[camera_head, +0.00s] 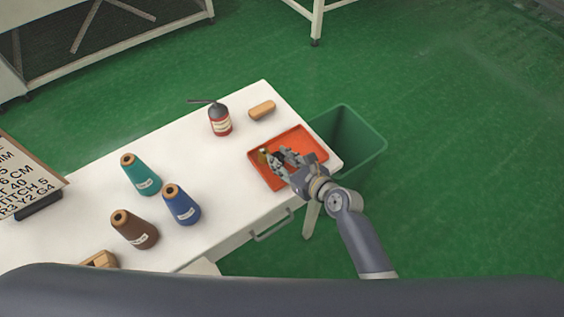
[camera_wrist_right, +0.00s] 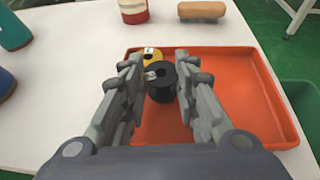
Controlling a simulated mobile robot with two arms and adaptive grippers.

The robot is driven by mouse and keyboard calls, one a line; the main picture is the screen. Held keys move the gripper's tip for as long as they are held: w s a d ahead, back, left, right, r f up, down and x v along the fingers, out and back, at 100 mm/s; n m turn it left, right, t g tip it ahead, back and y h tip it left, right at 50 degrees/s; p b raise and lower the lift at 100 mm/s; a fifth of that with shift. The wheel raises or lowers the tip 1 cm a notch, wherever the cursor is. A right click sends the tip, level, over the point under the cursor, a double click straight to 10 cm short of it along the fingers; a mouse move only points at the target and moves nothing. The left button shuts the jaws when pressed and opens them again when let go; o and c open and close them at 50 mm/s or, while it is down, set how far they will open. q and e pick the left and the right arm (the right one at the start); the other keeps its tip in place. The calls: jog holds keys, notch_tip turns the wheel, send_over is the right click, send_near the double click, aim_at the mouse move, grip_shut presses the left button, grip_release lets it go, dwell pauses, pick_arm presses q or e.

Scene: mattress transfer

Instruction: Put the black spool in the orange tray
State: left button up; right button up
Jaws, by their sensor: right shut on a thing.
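The orange tray (camera_head: 309,146) lies at the right end of the white table; it also fills the middle and right of the right wrist view (camera_wrist_right: 235,75). My right gripper (camera_head: 277,160) reaches over the tray's left part. In the right wrist view my right gripper (camera_wrist_right: 160,88) is shut on the black spool (camera_wrist_right: 160,90). The black spool is upright, over the tray's left side; I cannot tell whether it touches the tray floor. A yellow spool (camera_wrist_right: 152,57) stands just behind it, partly hidden. My left gripper is out of view.
Teal (camera_head: 141,176), blue (camera_head: 181,206) and brown (camera_head: 135,231) thread cones stand to the left. A green bin (camera_head: 362,140) is beyond the table's right end. The tray's right half is empty.

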jog(key=shift+f, duration=0.65)
jog(key=o, duration=0.9)
jog(key=shift+f, duration=0.15)
jog(key=shift+r, duration=0.25)
jog(key=shift+s+d, duration=0.3)
jog(key=v, duration=1.1)
jog(key=shift+s+r, duration=0.1)
jog(key=shift+r, duration=0.05)
